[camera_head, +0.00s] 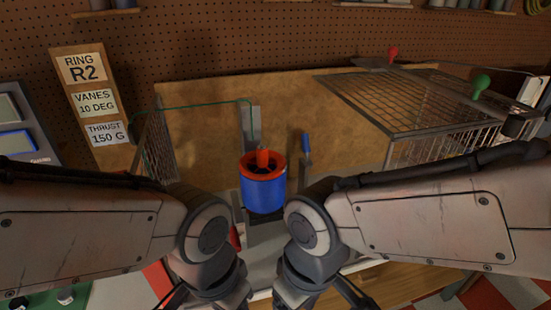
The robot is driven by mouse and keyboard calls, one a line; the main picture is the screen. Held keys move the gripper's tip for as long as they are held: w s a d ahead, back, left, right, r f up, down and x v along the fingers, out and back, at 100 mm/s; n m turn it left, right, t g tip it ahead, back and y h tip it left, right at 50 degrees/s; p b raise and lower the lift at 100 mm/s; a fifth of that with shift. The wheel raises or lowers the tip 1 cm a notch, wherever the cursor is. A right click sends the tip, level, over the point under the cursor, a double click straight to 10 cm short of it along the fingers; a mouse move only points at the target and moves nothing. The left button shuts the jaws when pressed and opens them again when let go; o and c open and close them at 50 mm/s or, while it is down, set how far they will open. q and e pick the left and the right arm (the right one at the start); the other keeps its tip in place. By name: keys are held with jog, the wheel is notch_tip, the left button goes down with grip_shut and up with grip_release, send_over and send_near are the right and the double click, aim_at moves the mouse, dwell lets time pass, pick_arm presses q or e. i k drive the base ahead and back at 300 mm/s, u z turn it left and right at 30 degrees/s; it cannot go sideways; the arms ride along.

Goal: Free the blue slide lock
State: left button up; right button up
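A small upright blue handle (305,143) on a grey stem stands just right of the ducted rotor; it may be the blue slide lock, but I cannot tell for certain. The ducted rotor (264,194) is a blue cylinder with a red-orange rim and red centre, seated on a grey stand. My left gripper (212,290) and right gripper (312,288) hang at the bottom of the view, in front of the rotor and apart from the handle. Their fingertips are cut off or hidden, so their opening does not show.
A wire mesh cage with a green knob (480,84) and a red knob (393,53) stands at right. A mesh panel (157,142) stands at left. A sign board (91,100) reads "RING R2, VANES 10 DEG, THRUST 150 G". A wooden backboard (205,110) closes the rear.

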aim_at(305, 137)
jog(key=z, duration=1.05)
jog(key=i, duration=0.4)
jog(key=u, duration=1.4)
